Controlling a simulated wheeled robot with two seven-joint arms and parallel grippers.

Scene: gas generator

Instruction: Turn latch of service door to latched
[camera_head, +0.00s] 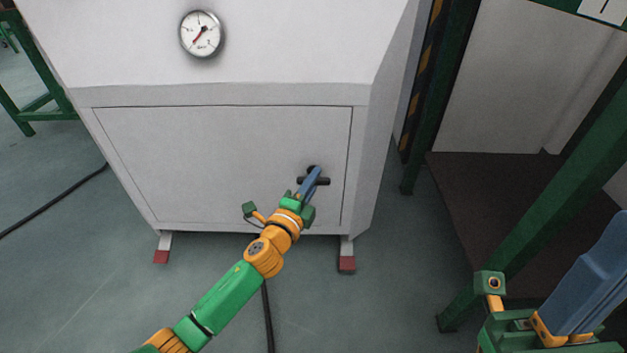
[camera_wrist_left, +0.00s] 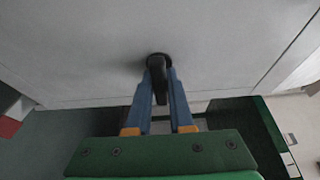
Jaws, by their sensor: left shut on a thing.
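The service door (camera_head: 215,150) is a pale panel low on the white cabinet, and it lies flush in its frame. Its black latch (camera_head: 322,181) is near the door's right edge. A dark bar runs roughly level in the head view, partly hidden by the blue fingers. My left gripper (camera_head: 311,182) reaches the latch from below. In the left wrist view its two blue fingers (camera_wrist_left: 162,85) are on either side of the black latch handle (camera_wrist_left: 158,72) and shut on it. My right gripper (camera_head: 590,275) is at the lower right, away from the door; its finger gap is unclear.
A round gauge (camera_head: 201,34) is on the cabinet above the door. Green frame posts (camera_head: 545,205) stand to the right. A black cable (camera_head: 55,205) lies on the floor at left. The cabinet has red-tipped feet (camera_head: 347,263).

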